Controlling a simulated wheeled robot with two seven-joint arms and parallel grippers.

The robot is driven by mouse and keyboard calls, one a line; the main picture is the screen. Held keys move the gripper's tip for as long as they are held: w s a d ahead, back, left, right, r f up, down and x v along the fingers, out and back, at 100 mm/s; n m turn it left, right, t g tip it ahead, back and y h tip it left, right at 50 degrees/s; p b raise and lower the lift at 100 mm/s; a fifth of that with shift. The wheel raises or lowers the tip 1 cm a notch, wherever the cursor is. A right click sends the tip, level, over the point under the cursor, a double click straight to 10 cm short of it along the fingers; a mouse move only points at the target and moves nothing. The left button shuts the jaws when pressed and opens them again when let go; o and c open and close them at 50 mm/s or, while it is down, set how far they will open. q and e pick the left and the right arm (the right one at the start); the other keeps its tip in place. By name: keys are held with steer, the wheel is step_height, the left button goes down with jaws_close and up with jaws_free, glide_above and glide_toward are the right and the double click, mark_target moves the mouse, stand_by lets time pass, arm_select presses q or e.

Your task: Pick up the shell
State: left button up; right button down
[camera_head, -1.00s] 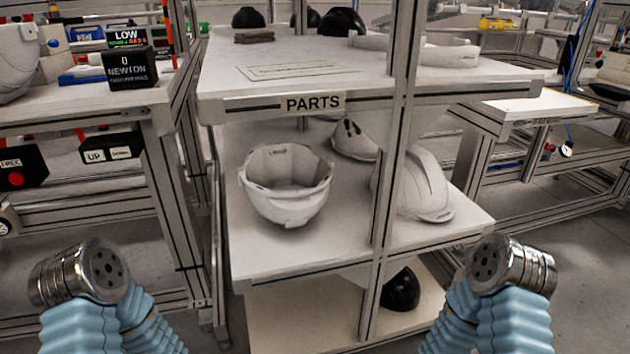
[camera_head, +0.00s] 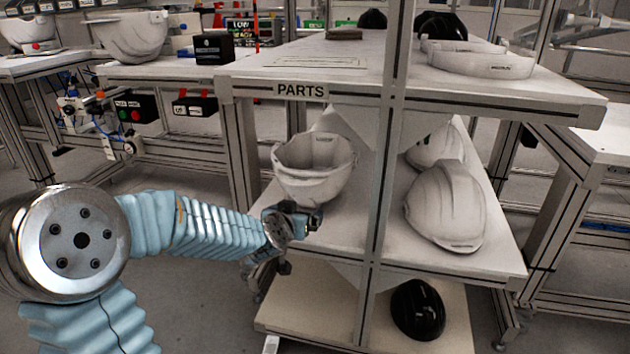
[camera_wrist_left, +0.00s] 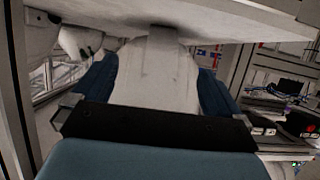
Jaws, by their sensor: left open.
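An open white helmet shell (camera_head: 312,172) rests upside down on the middle shelf under the PARTS label in the head view. My left gripper (camera_head: 303,226) is at the shelf's front edge, just below and in front of this shell. In the left wrist view its blue-padded jaws (camera_wrist_left: 156,90) are open, with the white shell (camera_wrist_left: 155,68) showing between them. Whether the jaws touch it cannot be told. Two more white shells sit to the right on that shelf, one in front (camera_head: 446,208) and one behind (camera_head: 436,146). My right gripper is out of view.
A metal post (camera_head: 383,170) stands between the open shell and the other shells. The upper shelf (camera_head: 450,88) overhangs the middle one. A black shell (camera_head: 417,309) lies on the bottom shelf. A workbench (camera_head: 150,72) stands at the left.

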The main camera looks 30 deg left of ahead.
mark_target(306, 205)
arm_select(q)
steer(key=x, duration=0.8)
steer(key=shift+a+r, duration=0.1)
steer(key=shift+a, duration=0.15)
steer(key=c, duration=1.6)
steer(key=shift+r, duration=0.1)
steer(key=shift+c, duration=0.5)
